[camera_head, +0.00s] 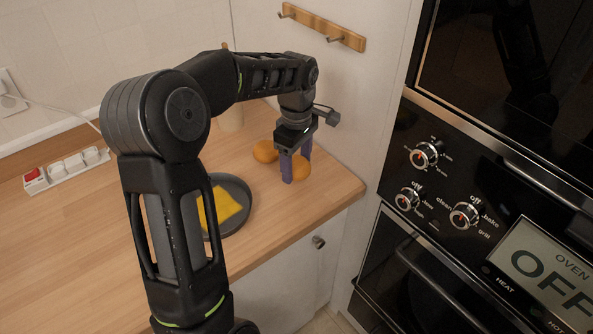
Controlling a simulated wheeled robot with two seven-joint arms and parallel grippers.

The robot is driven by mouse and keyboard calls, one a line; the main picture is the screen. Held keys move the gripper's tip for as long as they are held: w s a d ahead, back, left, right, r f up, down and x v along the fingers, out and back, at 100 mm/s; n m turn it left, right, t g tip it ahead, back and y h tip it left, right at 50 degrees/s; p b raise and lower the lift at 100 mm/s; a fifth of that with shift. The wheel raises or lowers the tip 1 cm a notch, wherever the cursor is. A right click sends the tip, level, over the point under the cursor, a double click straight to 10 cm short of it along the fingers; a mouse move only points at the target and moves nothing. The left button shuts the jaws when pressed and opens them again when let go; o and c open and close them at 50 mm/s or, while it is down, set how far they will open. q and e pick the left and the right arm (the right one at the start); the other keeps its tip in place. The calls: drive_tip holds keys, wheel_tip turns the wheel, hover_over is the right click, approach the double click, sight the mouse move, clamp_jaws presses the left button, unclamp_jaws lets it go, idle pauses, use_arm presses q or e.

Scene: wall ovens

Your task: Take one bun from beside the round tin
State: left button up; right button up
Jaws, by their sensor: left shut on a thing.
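Two orange-brown buns lie on the wooden counter near its far right end. My left gripper (296,168) points down at the nearer bun (302,169), with its purple fingers shut on it. The other bun (265,151) sits just behind and to the left, free of the fingers. The round tin (238,187) is dark grey and lies on the counter to the left of the buns. A yellow square thing (222,207) lies in the tin. My left arm hides part of the tin's left side. My right gripper is not in view.
The wooden counter (75,245) is clear at the left. A power strip (68,167) lies by the back wall. A pale cylinder (230,118) stands behind my arm. A wooden hook rail (322,27) hangs on the wall. The wall oven (480,190) stands at the right.

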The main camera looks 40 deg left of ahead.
sight(297, 160)
use_arm(q)
wheel_tip(297, 160, up, 7)
drive_tip(key=shift+b, duration=0.3)
drive_tip(key=shift+r, duration=0.2)
